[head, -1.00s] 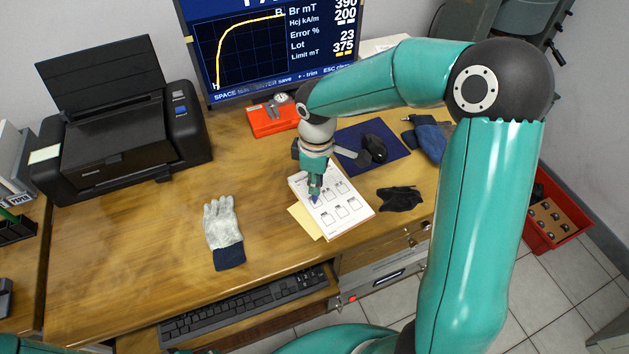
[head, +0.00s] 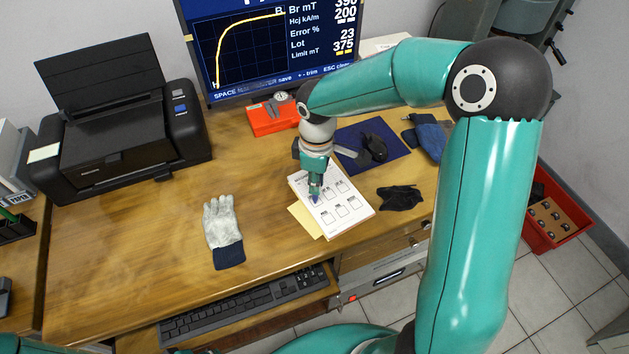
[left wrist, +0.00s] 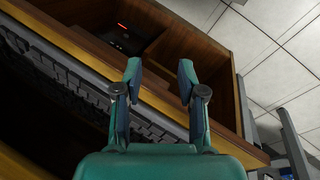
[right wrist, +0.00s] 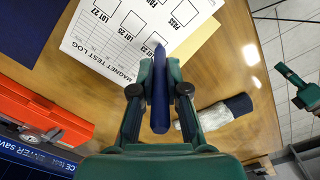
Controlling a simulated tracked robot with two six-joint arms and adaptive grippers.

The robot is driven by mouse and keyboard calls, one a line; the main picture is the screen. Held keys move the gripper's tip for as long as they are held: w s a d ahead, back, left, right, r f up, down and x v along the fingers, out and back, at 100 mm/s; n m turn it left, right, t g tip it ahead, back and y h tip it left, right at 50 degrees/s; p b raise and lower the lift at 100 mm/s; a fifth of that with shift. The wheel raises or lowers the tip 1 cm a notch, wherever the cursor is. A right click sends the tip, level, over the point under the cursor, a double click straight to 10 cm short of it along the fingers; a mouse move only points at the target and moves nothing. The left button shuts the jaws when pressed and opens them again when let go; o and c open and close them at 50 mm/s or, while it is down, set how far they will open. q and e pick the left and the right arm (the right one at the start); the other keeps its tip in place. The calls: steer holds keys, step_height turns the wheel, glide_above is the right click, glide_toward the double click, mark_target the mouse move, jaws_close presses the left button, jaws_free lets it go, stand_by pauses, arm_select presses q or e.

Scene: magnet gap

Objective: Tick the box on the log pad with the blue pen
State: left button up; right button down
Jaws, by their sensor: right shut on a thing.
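The white log pad (head: 343,213) lies on the desk with several printed boxes. In the right wrist view the pad (right wrist: 98,52) shows "MAGNET TEST LOG" and lot labels. My right gripper (head: 315,188) is over the pad's left part, shut on the blue pen (right wrist: 160,85). The pen's tip points down to the pad near a box; I cannot tell whether it touches, and I see no clear mark. My left gripper (left wrist: 160,75) is open and empty, low near the desk's front, and its fingers are apart.
A yellow sheet (head: 305,220) sticks out under the pad. A grey glove (head: 222,225) lies to the left, a black cloth (head: 399,198) to the right. A red case (head: 272,117) and a blue mat (head: 392,147) are behind. The keyboard (head: 245,306) is in front.

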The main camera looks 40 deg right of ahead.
steer(key=shift+w+d+f, duration=0.1)
steer(key=shift+w+d, duration=0.15)
steer(key=shift+d, duration=0.1)
stand_by(0.8)
step_height(320, 180, up, 6)
steer(key=p, duration=0.5)
stand_by(0.6)
